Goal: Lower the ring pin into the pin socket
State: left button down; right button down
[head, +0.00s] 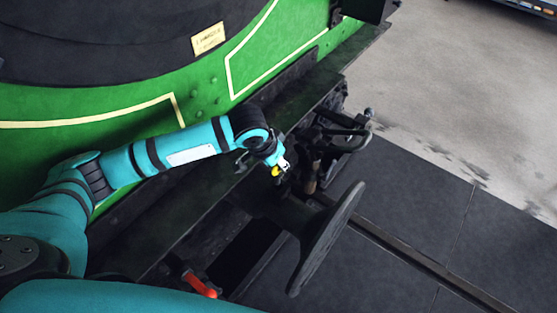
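My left arm reaches in from the left along the tram's green front. Its gripper (281,167) is beside the dark coupling gear (312,165), above the buffer beam's edge. A small yellow piece (276,171) shows at the gripper's tip. I cannot tell whether it is part of the ring pin or of the gripper. The fingers are too small to show whether they are open or shut. I cannot make out the ring pin or the pin socket for certain among the dark parts. My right gripper is out of view.
A large round buffer (327,238) stands out just right of and below my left gripper. A red handle (198,285) is at the lower left. Dark hoses and fittings (345,133) lie right of the gripper. A rail (415,262) runs to the lower right, with open floor (450,110) beyond.

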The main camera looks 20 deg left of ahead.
aim_at(278, 177)
pick_arm(q)
jog(key=shift+f+b, duration=0.3)
jog(key=shift+f, duration=0.9)
jog(key=shift+f+b, duration=0.5)
jog(key=shift+f, duration=1.2)
jog(key=shift+f, duration=0.15)
jog(key=c, duration=1.2)
grip_release()
jog(key=shift+c, duration=0.2)
jog(key=v, duration=1.2)
